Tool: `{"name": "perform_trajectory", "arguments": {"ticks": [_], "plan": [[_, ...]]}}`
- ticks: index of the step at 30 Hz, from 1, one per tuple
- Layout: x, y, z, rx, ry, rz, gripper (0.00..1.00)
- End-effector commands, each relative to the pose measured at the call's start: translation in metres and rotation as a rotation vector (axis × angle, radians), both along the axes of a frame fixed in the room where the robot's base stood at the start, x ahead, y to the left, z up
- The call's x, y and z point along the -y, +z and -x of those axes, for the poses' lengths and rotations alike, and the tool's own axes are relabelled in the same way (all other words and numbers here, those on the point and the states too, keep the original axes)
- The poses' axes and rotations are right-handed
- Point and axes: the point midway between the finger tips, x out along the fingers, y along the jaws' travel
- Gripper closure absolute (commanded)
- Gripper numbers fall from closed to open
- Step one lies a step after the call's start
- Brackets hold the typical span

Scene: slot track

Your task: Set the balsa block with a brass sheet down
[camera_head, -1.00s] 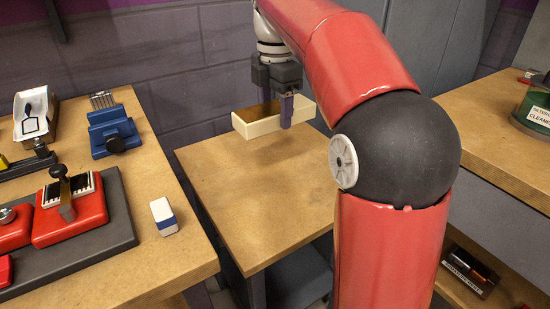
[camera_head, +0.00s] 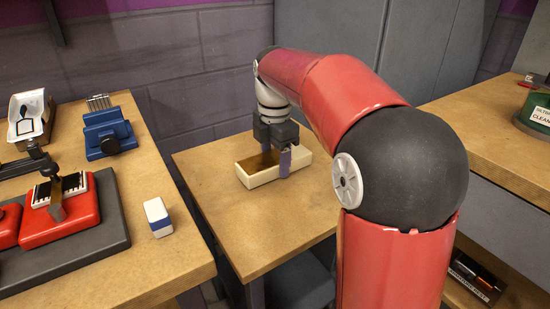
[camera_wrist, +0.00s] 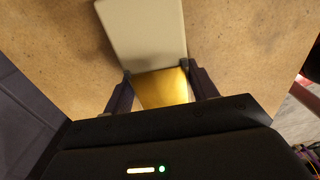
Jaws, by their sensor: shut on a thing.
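The balsa block (camera_head: 262,178) is a long cream block with a brass sheet (camera_head: 259,161) on its top toward one end. In the head view it is level, at or just above the top of the low middle table (camera_head: 250,225); I cannot tell whether it touches. My gripper (camera_head: 276,162) points down and is shut on the block from both sides. In the wrist view the cream block (camera_wrist: 143,32) extends away from my gripper (camera_wrist: 162,88), and the shiny brass sheet (camera_wrist: 162,88) lies between the fingers. Part of the block is hidden behind the fingers.
The front of the middle table is bare. The left bench holds a blue vise-like tool (camera_head: 109,131), a red device (camera_head: 62,213) on a dark base and a blue-and-white block (camera_head: 158,217). A right bench (camera_head: 490,150) carries a green round container (camera_head: 535,108). A wall stands behind.

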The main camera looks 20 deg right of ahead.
Motion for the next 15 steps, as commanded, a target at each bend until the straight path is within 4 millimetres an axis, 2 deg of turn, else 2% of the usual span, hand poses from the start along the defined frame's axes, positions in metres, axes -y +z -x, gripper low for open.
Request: {"name": "perform_trajectory", "arguments": {"ticks": [3, 4, 9, 15], "plan": [[0.0, -0.0028, 0.0, 0.0, 0.0, 0.0, 0.66], [0.0, -0.003, 0.0, 0.0, 0.0, 0.0, 0.41], [0.0, -0.0022, 0.0, 0.0, 0.0, 0.0, 0.2], [0.0, -0.0022, 0.0, 0.0, 0.0, 0.0, 0.2]]}}
